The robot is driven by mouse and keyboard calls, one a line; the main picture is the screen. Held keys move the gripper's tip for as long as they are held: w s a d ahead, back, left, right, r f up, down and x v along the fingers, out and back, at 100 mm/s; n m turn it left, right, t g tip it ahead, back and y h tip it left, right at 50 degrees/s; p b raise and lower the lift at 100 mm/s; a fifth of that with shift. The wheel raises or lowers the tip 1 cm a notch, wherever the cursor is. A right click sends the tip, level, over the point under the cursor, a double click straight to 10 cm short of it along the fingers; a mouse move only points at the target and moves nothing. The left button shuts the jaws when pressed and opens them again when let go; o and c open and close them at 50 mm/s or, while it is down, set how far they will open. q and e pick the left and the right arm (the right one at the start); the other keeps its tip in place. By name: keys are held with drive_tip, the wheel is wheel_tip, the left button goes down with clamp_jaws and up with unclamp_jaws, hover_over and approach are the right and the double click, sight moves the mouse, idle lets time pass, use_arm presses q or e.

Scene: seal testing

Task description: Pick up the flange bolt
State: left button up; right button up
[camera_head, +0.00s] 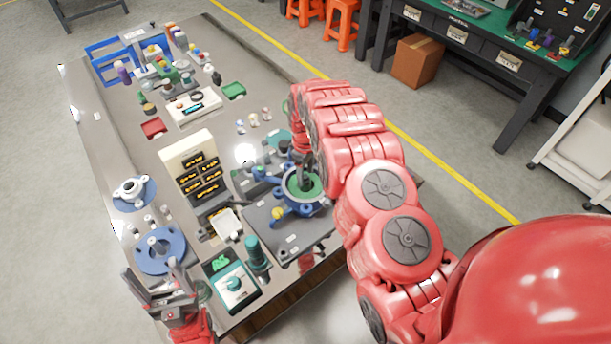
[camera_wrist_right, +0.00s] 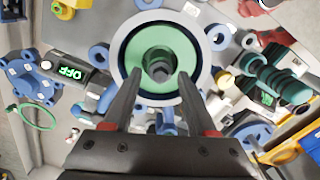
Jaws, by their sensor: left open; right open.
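In the head view my right gripper (camera_head: 305,176) is over the blue fixture (camera_head: 290,207) and hides the bolt. My left gripper (camera_head: 157,277) is open and empty at the table's near left.
A teal control box (camera_head: 233,288) and dark green cylinder (camera_head: 257,255) are near the front. Blue flange discs (camera_head: 160,252) lie at left. Small parts (camera_head: 253,118), red and green trays are further back.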

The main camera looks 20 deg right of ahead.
drive_tip(key=shift+f, duration=0.25)
clamp_jaws()
drive_tip(key=shift+r, duration=0.1)
